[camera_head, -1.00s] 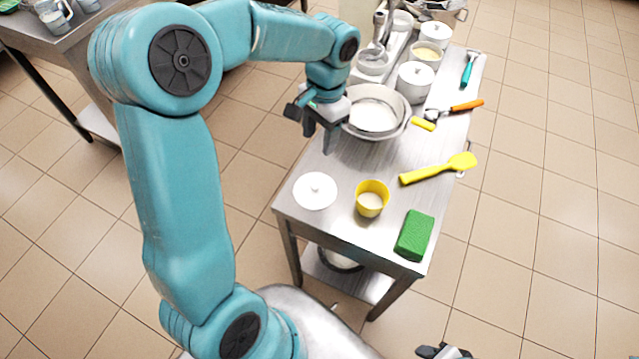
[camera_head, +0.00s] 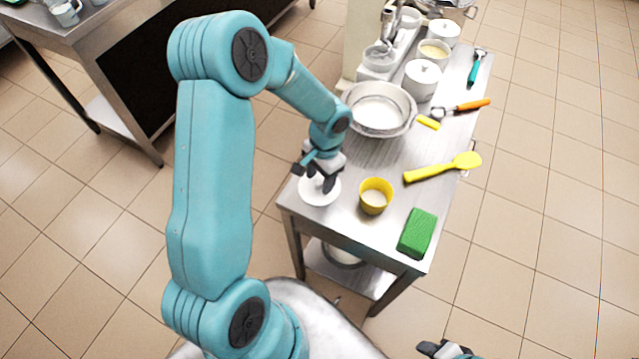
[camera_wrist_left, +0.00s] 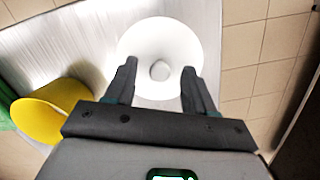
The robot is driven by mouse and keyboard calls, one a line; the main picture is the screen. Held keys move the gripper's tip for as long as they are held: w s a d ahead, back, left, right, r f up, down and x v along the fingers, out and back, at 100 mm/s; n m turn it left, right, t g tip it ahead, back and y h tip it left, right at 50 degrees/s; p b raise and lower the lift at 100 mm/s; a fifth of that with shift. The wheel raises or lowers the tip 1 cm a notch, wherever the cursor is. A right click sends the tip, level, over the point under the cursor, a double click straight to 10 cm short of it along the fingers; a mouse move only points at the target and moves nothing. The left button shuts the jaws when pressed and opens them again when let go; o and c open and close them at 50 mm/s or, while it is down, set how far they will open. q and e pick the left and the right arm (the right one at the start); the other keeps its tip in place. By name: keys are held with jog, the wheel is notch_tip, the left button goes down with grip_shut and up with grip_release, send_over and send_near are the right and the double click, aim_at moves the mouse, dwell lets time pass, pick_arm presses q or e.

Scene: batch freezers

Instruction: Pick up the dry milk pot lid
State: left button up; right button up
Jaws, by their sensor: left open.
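The dry milk pot lid appears to be the round white lid (camera_head: 319,194) lying flat at the left edge of the steel table. It has a small knob in its middle. My left gripper (camera_head: 322,185) is open right above the lid and hides part of it. In the left wrist view the lid (camera_wrist_left: 160,45) lies beyond the open fingertips (camera_wrist_left: 158,75), with its knob between them in the picture. Whether the fingers touch the lid cannot be told. My right gripper (camera_head: 445,349) shows only partly at the bottom edge.
A yellow cup (camera_head: 375,196) stands just right of the lid. A green sponge (camera_head: 417,233), a yellow spatula (camera_head: 442,168) and a steel bowl (camera_head: 380,108) are also on the table (camera_head: 345,240). White pots (camera_head: 422,79) stand farther back.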

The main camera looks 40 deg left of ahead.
pick_arm(q)
grip_shut()
dwell(0.3)
